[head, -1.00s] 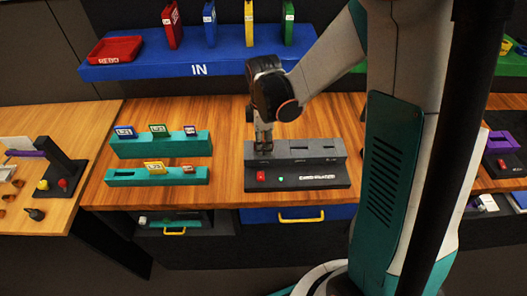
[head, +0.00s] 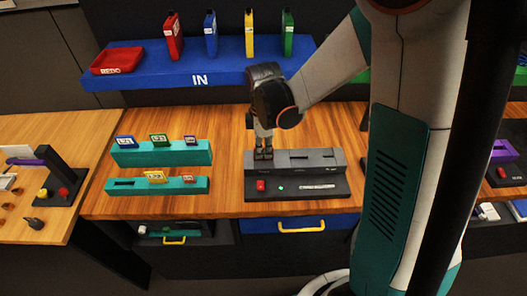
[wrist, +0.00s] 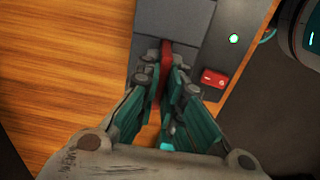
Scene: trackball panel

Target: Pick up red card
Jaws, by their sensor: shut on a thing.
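My gripper (head: 263,155) is over the left end of the dark slotted panel (head: 310,160). In the wrist view my gripper (wrist: 165,85) is shut on a thin red card (wrist: 166,52), seen edge-on between the fingertips. The card is at the panel's left slot; whether it is still seated there or lifted slightly, I cannot tell. In the head view the fingers hide this card. A small red-framed card (head: 190,179) stands in the front teal rack, apart from my gripper.
The panel's lower step carries a red button (head: 261,186) and a green light (head: 281,188). Teal racks (head: 125,158) with cards stand to the left. Behind, a blue IN shelf (head: 150,75) holds several upright coloured items and a red tray (head: 117,60). Bare wood lies between racks and panel.

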